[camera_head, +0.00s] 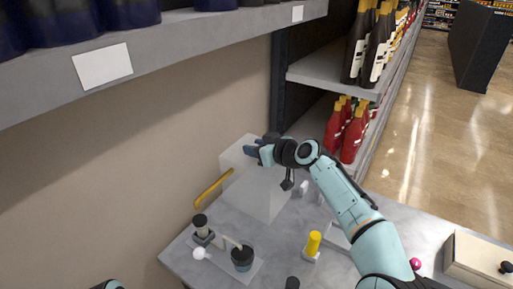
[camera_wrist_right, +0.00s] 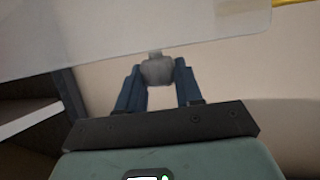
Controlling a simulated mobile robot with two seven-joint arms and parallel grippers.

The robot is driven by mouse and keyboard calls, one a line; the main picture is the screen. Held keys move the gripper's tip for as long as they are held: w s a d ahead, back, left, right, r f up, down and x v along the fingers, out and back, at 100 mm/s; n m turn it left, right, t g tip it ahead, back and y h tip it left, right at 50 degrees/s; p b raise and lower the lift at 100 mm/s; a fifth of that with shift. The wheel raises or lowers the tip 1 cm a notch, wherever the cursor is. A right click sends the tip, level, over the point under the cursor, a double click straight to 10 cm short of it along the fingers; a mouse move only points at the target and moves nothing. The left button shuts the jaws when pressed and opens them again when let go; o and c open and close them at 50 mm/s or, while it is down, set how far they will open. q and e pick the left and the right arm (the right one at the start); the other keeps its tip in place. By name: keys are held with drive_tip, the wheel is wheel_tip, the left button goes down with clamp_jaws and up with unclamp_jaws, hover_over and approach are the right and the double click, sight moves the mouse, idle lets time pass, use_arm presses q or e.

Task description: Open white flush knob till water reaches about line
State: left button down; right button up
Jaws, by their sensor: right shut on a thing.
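A pale translucent box-shaped tank (camera_head: 258,190) stands on the grey table against the wall. Its panel (camera_wrist_right: 120,30) also spans the top of the right wrist view. My right gripper (camera_head: 253,149) is at the tank's upper back edge, with dark blue fingers. In the wrist view, the right gripper (camera_wrist_right: 158,88) is shut on a small light-grey knob (camera_wrist_right: 157,70) beside the tank panel. Whether this is the white flush knob is not certain. I cannot make out a water level or line. My left gripper is out of view.
A yellow pipe (camera_head: 213,188) runs by the tank. A pump assembly with a white ball (camera_head: 199,253) and black cup (camera_head: 242,258) sits in front. A yellow-topped part (camera_head: 313,243) stands right of it. Shelves with bottles (camera_head: 345,130) are behind my right arm.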

drive_tip(key=shift+r, duration=0.15)
drive_tip(key=o, duration=1)
drive_tip(key=shift+w, duration=0.1)
drive_tip(key=b+v, duration=0.3)
drive_tip(key=v, duration=1)
